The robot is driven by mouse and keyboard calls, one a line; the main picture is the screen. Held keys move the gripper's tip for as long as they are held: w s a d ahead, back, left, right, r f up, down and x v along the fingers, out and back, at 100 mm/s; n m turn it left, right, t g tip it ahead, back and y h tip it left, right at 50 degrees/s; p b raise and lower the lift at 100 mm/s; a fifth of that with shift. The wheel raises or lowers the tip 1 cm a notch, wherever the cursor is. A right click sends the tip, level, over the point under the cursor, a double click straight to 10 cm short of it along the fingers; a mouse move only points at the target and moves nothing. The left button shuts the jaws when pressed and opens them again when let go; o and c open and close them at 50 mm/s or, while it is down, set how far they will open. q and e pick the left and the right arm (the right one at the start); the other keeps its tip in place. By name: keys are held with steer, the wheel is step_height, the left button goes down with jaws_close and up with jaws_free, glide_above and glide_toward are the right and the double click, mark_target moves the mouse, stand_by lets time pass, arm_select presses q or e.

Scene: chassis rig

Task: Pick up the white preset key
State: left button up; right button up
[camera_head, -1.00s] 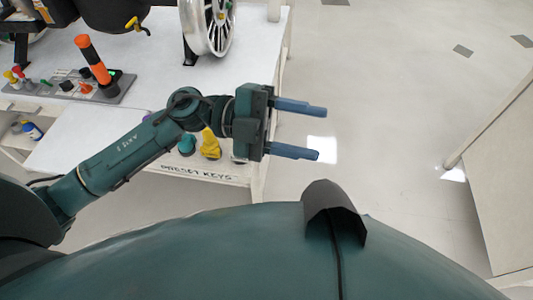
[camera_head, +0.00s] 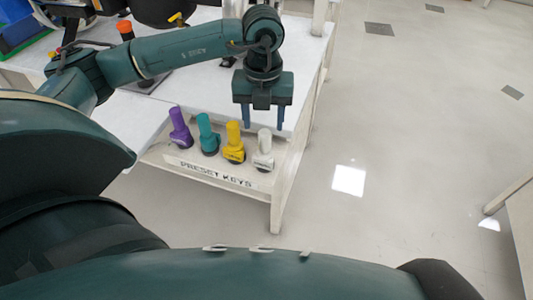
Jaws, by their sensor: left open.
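The white preset key (camera_head: 264,150) stands upright at the right end of a row on the shelf labelled PRESET KEYS. My left gripper (camera_head: 264,127) is open and points down toward the key's top from behind it in the picture. Its two blue fingers are apart, one on each side of the key's column in the picture, with nothing between them that I can make out. I cannot tell the exact height gap between the fingertips and the key. My right gripper is not in view.
Left of the white key stand a yellow key (camera_head: 234,143), a teal key (camera_head: 208,135) and a purple key (camera_head: 180,128). The white table (camera_head: 128,118) extends behind and left. An orange-topped handle (camera_head: 125,29) stands beyond my arm. Open floor (camera_head: 400,130) lies right.

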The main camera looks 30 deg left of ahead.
mark_target(265, 133)
arm_select(q)
step_height(265, 133, down, 7)
steer(key=shift+w+d+f, duration=0.1)
steer(key=shift+f, duration=0.1)
stand_by(0.3)
steer(key=shift+c, duration=0.3)
jaws_close()
